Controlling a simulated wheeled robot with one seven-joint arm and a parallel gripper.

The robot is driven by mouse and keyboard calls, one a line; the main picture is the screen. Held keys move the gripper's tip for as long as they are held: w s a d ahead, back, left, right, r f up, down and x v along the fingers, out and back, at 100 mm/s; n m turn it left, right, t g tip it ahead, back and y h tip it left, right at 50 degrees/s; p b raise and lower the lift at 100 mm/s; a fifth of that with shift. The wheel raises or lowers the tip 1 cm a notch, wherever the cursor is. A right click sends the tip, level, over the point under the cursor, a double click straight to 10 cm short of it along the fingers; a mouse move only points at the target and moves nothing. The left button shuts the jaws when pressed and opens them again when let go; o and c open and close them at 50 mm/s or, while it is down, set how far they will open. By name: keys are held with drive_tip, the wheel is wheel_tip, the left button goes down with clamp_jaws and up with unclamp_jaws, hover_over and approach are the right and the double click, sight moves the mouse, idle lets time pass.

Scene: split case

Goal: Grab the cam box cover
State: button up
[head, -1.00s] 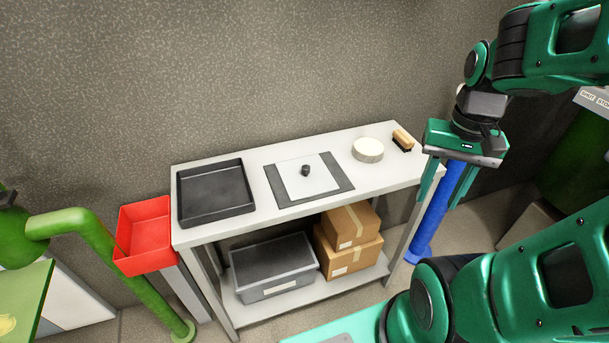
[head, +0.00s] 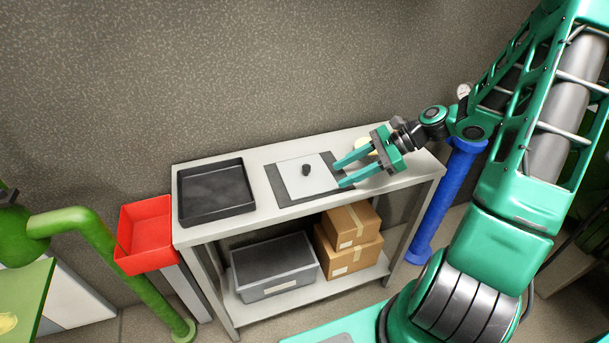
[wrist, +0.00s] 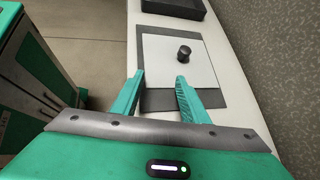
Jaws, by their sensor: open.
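The cam box cover (head: 313,184) is a flat light-grey square plate with a dark round knob (head: 306,170) on top. It lies on a dark grey mat (head: 281,193) on the white bench. The cover also shows in the wrist view (wrist: 165,65), with its knob (wrist: 184,52) right of centre. My gripper (head: 339,175) is open and empty, to the right of the cover in the head view, its fingers pointing at it. In the wrist view my two fingertips (wrist: 160,77) are spread at the cover's near edge, short of the knob. I cannot tell their height above the mat.
A black tray (head: 182,205) sits left on the bench (head: 262,213). A cream round object (head: 363,146) is partly hidden behind my gripper. A red bin (head: 144,234) stands left of the bench; boxes (head: 352,250) and a grey crate (head: 274,285) are below.

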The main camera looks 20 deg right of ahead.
sight(306, 166)
drive_tip(key=w+m+t+y, duration=0.1)
drive_tip(key=w+r+m, duration=0.1)
drive_tip(key=shift+w+d+r+m+t+y, duration=0.1)
drive_tip(key=shift+w+r+m+t+y, duration=0.2)
drive_tip(key=shift+w+t+y, duration=0.1)
drive_tip(key=shift+w, duration=0.15)
drive_tip(key=shift+r+x, duration=0.2)
drive_tip(key=shift+x, duration=2.45)
drive_tip(key=shift+r+x, duration=0.2)
drive_tip(key=shift+x, duration=2.45)
clamp_jaws()
